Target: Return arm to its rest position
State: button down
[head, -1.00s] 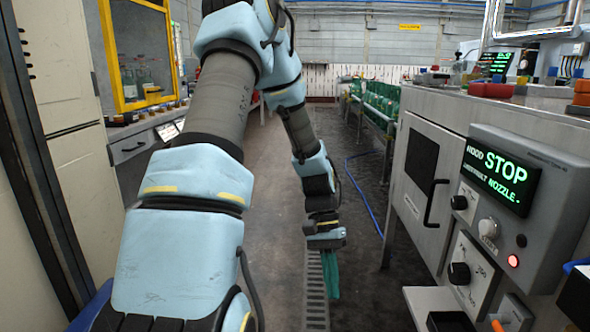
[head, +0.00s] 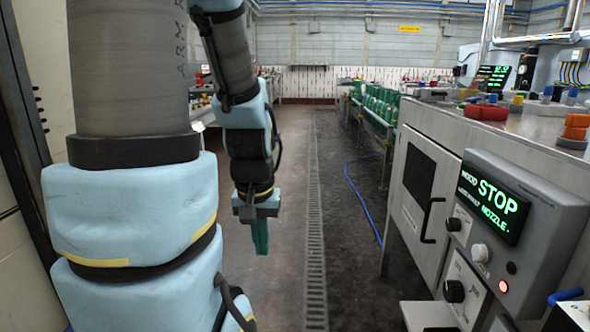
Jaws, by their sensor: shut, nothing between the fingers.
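My gripper (head: 260,236) hangs at the end of my arm in the head view, left of the floor drain and pointing down. Its green fingers are together and hold nothing. The arm's pale blue and grey links fill the left side of the picture. The gripper is in open air above the aisle floor and touches nothing that I can see.
A grey machine with a STOP display (head: 491,197) and knobs stands close on the right. Green cylinders (head: 381,101) line a conveyor farther back. A blue hose (head: 358,193) lies on the floor. The aisle around the drain grate (head: 315,220) is clear.

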notch_tip(320, 180, up, 20)
jog(key=p, duration=1.8)
jog(key=shift+r+p, duration=0.15)
jog(key=shift+p, duration=0.15)
